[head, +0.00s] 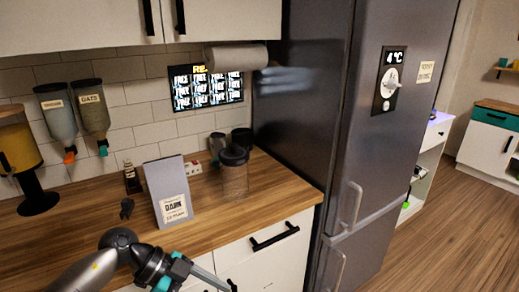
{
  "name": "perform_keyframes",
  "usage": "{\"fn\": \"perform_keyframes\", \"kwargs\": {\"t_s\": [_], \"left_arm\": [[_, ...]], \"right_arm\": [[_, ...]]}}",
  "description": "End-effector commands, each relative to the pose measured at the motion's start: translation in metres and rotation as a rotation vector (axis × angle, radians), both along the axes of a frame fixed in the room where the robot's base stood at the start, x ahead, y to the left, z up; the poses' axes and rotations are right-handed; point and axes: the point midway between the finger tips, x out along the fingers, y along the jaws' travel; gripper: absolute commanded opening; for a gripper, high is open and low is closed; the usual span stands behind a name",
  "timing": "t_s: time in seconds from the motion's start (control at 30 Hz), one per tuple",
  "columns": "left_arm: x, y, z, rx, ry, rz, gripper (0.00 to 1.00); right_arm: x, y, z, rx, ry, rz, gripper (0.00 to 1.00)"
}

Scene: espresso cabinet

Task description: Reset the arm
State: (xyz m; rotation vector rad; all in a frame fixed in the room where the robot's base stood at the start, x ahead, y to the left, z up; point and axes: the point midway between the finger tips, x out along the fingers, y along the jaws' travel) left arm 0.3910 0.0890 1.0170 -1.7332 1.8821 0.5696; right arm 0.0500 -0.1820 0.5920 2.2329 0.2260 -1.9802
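My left arm (118,240) comes in from the lower left in the head view, bent at a dark joint in front of the wooden counter. Its gripper end (205,277), with teal and grey parts, is at the bottom edge, in front of the white drawer fronts. It is partly cut off by the frame, so I cannot tell whether the fingers are open or shut. Nothing is visibly held in the part that shows. My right arm and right gripper are not in view.
The wooden counter (100,222) bears a grey box labelled DARK (168,190), a dark-lidded clear container (234,175) and a small bottle (131,178). Two dispensers (75,118) hang on the wall. A tall grey fridge (385,150) stands right. Open floor (450,235) lies beyond.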

Motion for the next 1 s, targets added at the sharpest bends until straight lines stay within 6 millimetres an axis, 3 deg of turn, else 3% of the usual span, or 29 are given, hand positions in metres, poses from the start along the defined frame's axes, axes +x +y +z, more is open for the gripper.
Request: {"fn": "perform_keyframes", "kwargs": {"t_s": [0.1, 0.2, 0.27, 0.33, 0.47, 0.57, 0.67, 0.8, 1.0], "left_arm": [[0.017, -0.027, -0.029, -0.282, -0.057, 0.142, 0.68], [0.039, -0.027, -0.057, -0.437, -0.126, 0.346, 0.68], [0.049, -0.018, -0.083, -0.483, -0.159, 0.493, 0.68], [0.056, -0.001, -0.122, -0.486, -0.183, 0.682, 0.68], [0.043, 0.04, -0.211, -0.368, -0.181, 0.999, 0.68], [0.012, 0.067, -0.275, -0.224, -0.137, 1.171, 0.68], [-0.032, 0.088, -0.333, -0.063, -0.068, 1.294, 0.68], [-0.112, 0.106, -0.404, 0.171, 0.067, 1.398, 0.68], [-0.241, 0.111, -0.471, 0.475, 0.302, 1.436, 0.68]], "right_arm": [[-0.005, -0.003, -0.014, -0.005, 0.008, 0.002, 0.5], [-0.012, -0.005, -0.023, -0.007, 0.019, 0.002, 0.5], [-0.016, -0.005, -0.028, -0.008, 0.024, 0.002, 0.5], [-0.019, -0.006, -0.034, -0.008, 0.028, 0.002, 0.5], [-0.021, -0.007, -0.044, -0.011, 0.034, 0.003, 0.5], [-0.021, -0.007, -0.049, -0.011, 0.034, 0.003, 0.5], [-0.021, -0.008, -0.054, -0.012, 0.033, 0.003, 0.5], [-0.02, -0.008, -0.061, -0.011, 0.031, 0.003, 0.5], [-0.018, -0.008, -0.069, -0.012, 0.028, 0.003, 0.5]]}}
